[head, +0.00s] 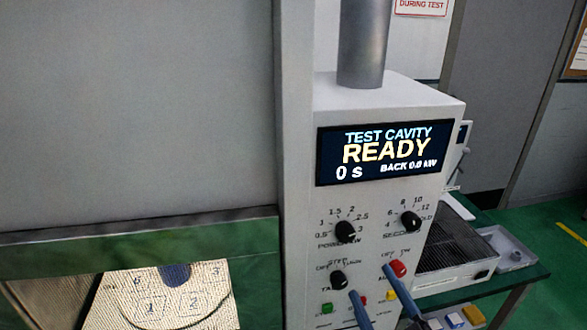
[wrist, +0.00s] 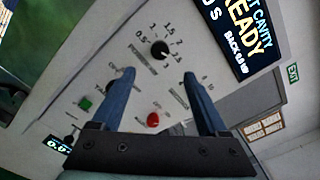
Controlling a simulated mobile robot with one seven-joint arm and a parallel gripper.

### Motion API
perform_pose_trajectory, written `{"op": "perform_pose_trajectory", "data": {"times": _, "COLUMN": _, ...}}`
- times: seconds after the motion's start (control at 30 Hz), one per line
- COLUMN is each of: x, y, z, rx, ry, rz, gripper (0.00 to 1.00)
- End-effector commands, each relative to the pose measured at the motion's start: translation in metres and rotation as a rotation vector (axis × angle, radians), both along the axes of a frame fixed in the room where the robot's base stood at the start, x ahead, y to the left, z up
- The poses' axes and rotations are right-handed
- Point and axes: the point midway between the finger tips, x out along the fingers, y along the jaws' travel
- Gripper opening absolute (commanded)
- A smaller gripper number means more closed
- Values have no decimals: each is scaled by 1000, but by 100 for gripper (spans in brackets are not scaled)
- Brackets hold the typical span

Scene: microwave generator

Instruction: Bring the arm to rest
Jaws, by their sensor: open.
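My gripper (head: 370,280) is open, with its two blue fingers in front of the lower part of the white control panel (head: 300,200). In the wrist view my gripper (wrist: 159,73) has its fingers spread apart with nothing held between them. The panel's power knob (wrist: 160,50) shows just past the fingertips, and a red button (wrist: 153,120) shows between the fingers. Whether a fingertip touches the panel cannot be told. My gripper covers some lower controls in the head view.
The display (head: 385,152) reads "TEST CAVITY READY", 0 s. The seconds knob (head: 410,220), a red knob (head: 398,268) and a green button (head: 326,308) are close by. A patterned board (head: 160,295) shows lower left. A green bench (head: 525,278) stands right; open floor lies beyond.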

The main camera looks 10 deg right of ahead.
Motion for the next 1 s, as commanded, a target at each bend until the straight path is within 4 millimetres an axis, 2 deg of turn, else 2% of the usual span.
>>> {"op": "perform_pose_trajectory", "data": {"times": 0.07, "x": 11, "y": 12, "z": 20, "rx": -119, "ry": -29, "rz": 12, "gripper": 77}}
{"op": "perform_pose_trajectory", "data": {"times": 0.17, "x": 31, "y": 37, "z": 62, "rx": -408, "ry": -91, "rz": 16, "gripper": 77}}
{"op": "perform_pose_trajectory", "data": {"times": 0.23, "x": 41, "y": 60, "z": 104, "rx": -675, "ry": -156, "rz": -7, "gripper": 77}}
{"op": "perform_pose_trajectory", "data": {"times": 0.33, "x": 45, "y": 93, "z": 169, "rx": -1057, "ry": -260, "rz": -86, "gripper": 77}}
{"op": "perform_pose_trajectory", "data": {"times": 0.47, "x": 27, "y": 133, "z": 252, "rx": -1499, "ry": -382, "rz": -276, "gripper": 77}}
{"op": "perform_pose_trajectory", "data": {"times": 0.5, "x": 16, "y": 144, "z": 276, "rx": -1622, "ry": -412, "rz": -352, "gripper": 77}}
{"op": "perform_pose_trajectory", "data": {"times": 0.6, "x": -15, "y": 166, "z": 329, "rx": -1874, "ry": -458, "rz": -559, "gripper": 77}}
{"op": "perform_pose_trajectory", "data": {"times": 0.7, "x": -47, "y": 181, "z": 366, "rx": -2043, "ry": -464, "rz": -750, "gripper": 77}}
{"op": "perform_pose_trajectory", "data": {"times": 0.8, "x": -71, "y": 188, "z": 388, "rx": -2140, "ry": -450, "rz": -884, "gripper": 77}}
{"op": "perform_pose_trajectory", "data": {"times": 0.9, "x": -82, "y": 191, "z": 398, "rx": -2185, "ry": -436, "rz": -950, "gripper": 77}}
{"op": "perform_pose_trajectory", "data": {"times": 1.0, "x": -85, "y": 191, "z": 400, "rx": -2197, "ry": -430, "rz": -967, "gripper": 77}}
